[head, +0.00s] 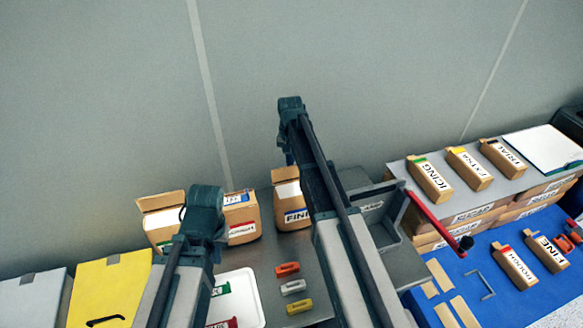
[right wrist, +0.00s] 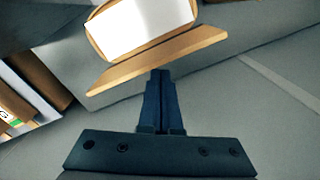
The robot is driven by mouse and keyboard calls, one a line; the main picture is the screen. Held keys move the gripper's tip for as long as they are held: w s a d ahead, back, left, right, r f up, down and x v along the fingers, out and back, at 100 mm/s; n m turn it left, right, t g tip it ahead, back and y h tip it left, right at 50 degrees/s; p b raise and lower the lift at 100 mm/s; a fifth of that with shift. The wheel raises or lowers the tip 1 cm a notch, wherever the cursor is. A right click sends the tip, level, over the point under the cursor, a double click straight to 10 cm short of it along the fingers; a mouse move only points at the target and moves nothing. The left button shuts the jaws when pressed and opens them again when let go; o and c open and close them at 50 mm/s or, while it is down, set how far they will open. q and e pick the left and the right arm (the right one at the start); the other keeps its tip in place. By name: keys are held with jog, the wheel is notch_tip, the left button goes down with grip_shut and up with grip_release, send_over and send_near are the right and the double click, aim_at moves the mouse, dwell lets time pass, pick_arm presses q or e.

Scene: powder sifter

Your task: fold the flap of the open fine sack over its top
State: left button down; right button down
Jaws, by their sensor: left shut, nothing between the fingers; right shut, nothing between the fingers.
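The open fine sack (head: 293,218) is a brown paper sack with a blue-striped FINE label, standing at the back of the bench. Its flap (head: 285,174) stands up behind the white opening. In the right wrist view the flap (right wrist: 160,58) is a tan strip beside the sack's white opening (right wrist: 140,25). My right gripper (right wrist: 164,78) is shut and empty, its tips close to the outer side of the flap; I cannot tell whether they touch. My left gripper (head: 200,222) is left of the fine sack, shut and empty, its fingers mostly hidden by my arm.
Another open sack (head: 163,217) with a raised flap and a red-labelled sack (head: 240,217) stand to the left. Coloured clips (head: 293,287) lie in front. A grey machine with a red handle (head: 438,218) stands close on the right. The wall is behind.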

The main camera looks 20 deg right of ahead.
jog(key=shift+s, duration=0.2)
jog(key=shift+s, duration=3.6)
jog(key=shift+w+r+p, duration=0.55)
jog(key=shift+r+p, duration=0.25)
jog(key=shift+w+r+p, duration=0.5)
jog(key=shift+r+p, duration=0.25)
jog(key=shift+p, duration=0.05)
jog(key=shift+f, duration=0.2)
jog(key=shift+f+b, duration=2.3)
jog(key=shift+b, duration=0.2)
notch_tip(320, 180, up, 9)
jog(key=p, duration=0.9)
